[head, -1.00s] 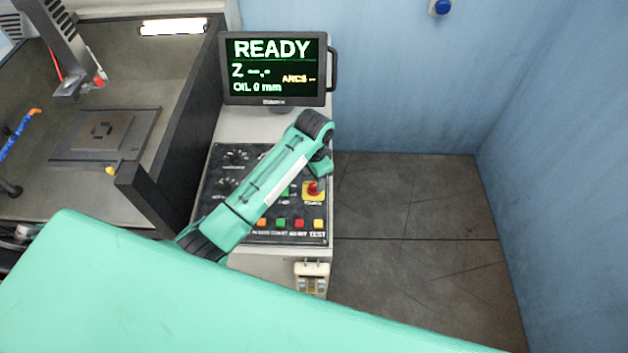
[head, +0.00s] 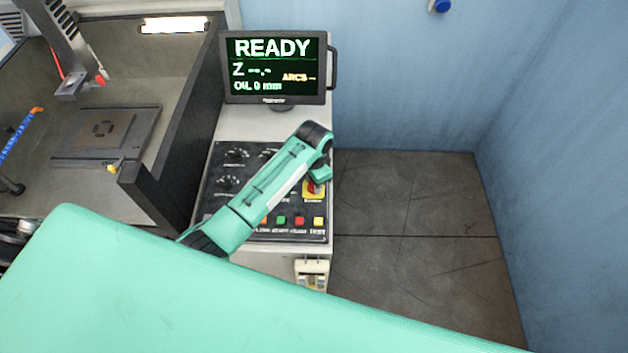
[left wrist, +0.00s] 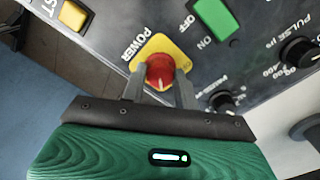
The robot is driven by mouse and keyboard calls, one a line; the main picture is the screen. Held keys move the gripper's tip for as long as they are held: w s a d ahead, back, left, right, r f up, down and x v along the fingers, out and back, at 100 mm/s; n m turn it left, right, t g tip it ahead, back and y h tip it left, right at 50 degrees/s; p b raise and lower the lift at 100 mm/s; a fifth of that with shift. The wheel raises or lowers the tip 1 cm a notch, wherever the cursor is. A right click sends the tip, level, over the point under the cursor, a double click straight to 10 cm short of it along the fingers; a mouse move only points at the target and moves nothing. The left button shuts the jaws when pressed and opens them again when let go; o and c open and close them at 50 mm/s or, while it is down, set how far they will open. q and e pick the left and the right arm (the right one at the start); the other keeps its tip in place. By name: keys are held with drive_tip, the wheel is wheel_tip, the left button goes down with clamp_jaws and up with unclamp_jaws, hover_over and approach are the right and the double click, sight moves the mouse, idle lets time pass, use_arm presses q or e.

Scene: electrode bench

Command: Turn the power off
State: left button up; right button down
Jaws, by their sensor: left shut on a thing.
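The power knob is a red knob (left wrist: 160,71) on a yellow plate (left wrist: 178,49) marked POWER, on the black control panel (left wrist: 250,60). In the head view the yellow plate (head: 321,193) shows just below my left gripper. My left gripper (left wrist: 159,86) has its grey fingers on either side of the red knob and is shut on it. In the head view its fingertips are hidden by my arm. My right gripper is not in view.
A green button (left wrist: 216,20) marked ON and OFF and black dials (left wrist: 298,52) lie near the knob. Several coloured buttons (head: 300,221) line the panel's lower edge. A dark-walled tank (head: 165,170) stands to the left. Bare floor (head: 420,230) lies to the right.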

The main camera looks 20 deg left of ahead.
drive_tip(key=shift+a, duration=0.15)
use_arm(q)
drive_tip(key=shift+n, duration=1.4)
drive_tip(key=n, duration=0.6)
drive_tip(key=shift+d, duration=0.1)
drive_tip(key=n, duration=0.5)
drive_tip(key=shift+r+n, duration=0.1)
drive_tip(key=shift+n, duration=1.1)
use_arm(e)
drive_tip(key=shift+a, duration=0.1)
use_arm(q)
drive_tip(key=o, duration=1)
